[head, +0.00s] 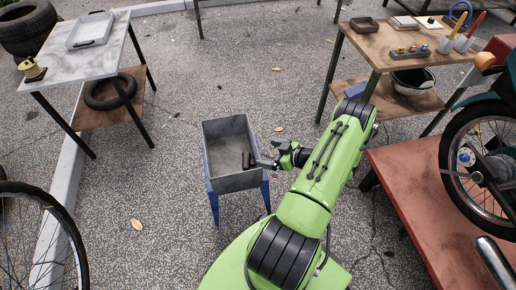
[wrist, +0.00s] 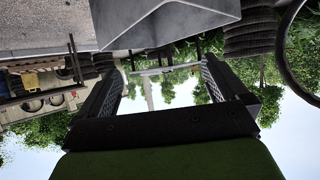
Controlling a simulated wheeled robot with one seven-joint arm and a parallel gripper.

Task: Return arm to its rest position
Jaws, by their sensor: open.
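My green arm reaches forward in the head view and ends in my gripper (head: 252,161). The gripper is at the right rim of a grey metal bin (head: 222,183), with its dark fingers over the bin's opening. I cannot tell whether they touch the rim. In the wrist view my gripper (wrist: 162,78) has its two fingers apart with nothing held between them. Part of a grey metal surface, likely the bin (wrist: 175,22), shows close beyond the fingers. The visible inside of the bin looks empty.
The bin stands on blue legs. A table with a white tray (head: 90,31) is at the left. A wooden bench (head: 385,45) with tools is at the back right. A red platform (head: 420,190) with a motorcycle is at the right. Open pavement lies left of the bin.

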